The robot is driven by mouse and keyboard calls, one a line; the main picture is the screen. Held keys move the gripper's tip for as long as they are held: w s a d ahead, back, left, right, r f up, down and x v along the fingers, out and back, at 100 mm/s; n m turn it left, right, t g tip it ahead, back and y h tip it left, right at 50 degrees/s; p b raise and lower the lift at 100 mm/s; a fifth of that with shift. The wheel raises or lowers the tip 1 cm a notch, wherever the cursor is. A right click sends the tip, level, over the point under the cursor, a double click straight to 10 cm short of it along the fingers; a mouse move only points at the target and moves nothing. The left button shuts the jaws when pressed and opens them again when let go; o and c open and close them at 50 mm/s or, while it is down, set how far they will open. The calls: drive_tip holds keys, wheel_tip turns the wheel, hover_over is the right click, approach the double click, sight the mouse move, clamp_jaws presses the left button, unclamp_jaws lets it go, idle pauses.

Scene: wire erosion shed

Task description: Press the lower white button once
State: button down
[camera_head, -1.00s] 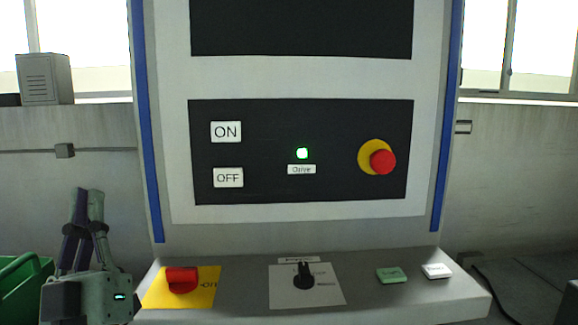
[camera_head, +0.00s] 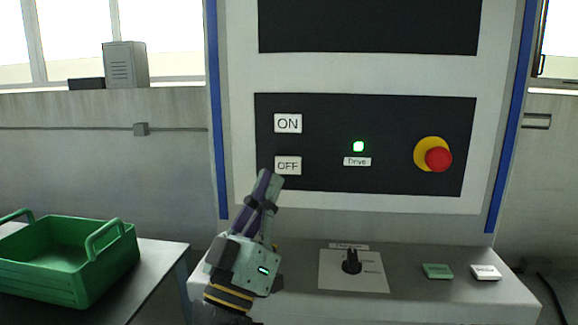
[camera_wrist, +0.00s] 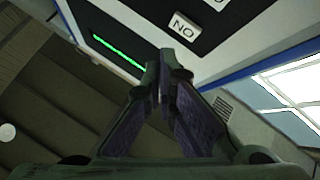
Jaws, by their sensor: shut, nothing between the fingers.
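The lower white button, marked OFF (camera_head: 288,165), sits on the black panel below the white ON button (camera_head: 288,123). My gripper (camera_head: 267,182) is shut and empty, tilted upward, with its fingertips just below and left of the OFF button in the head view. The fingertips overlap the panel's lower left edge there; I cannot tell how far in front they are. In the wrist view my shut fingers (camera_wrist: 161,62) point up the picture, beside the ON button (camera_wrist: 185,27), which appears upside down. Another white label (camera_wrist: 218,3) is cut off at the top edge.
The panel also carries a green lamp (camera_head: 358,146) and a red emergency knob (camera_head: 438,159). The ledge below has a black rotary switch (camera_head: 351,262), a green button (camera_head: 437,271) and a white button (camera_head: 486,272). A green crate (camera_head: 75,262) stands on the left table.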

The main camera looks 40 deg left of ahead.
sight(280, 173)
drive_tip(key=shift+w+a+b, duration=0.1)
drive_tip(key=shift+w+a, duration=0.6)
drive_tip(key=shift+w, duration=0.5)
drive_tip(key=shift+w+a+b, duration=0.15)
drive_tip(key=shift+w+a, duration=0.6)
drive_tip(key=shift+w, duration=0.4)
drive_tip(key=shift+w+a+b, duration=0.1)
drive_tip(key=shift+w+a, duration=0.6)
drive_tip(key=shift+w, duration=0.5)
drive_tip(key=shift+w, duration=0.1)
drive_tip(key=shift+w+a+b, duration=0.2)
drive_tip(key=shift+w+b, duration=0.1)
drive_tip(key=shift+w+a+b, duration=0.25)
drive_tip(key=shift+w+b, duration=0.1)
drive_tip(key=shift+w, duration=0.2)
drive_tip(key=shift+f, duration=0.1)
drive_tip(key=shift+s+d+f+b, duration=0.3)
drive_tip(key=shift+s+f+b, duration=0.05)
drive_tip(key=shift+s, duration=0.15)
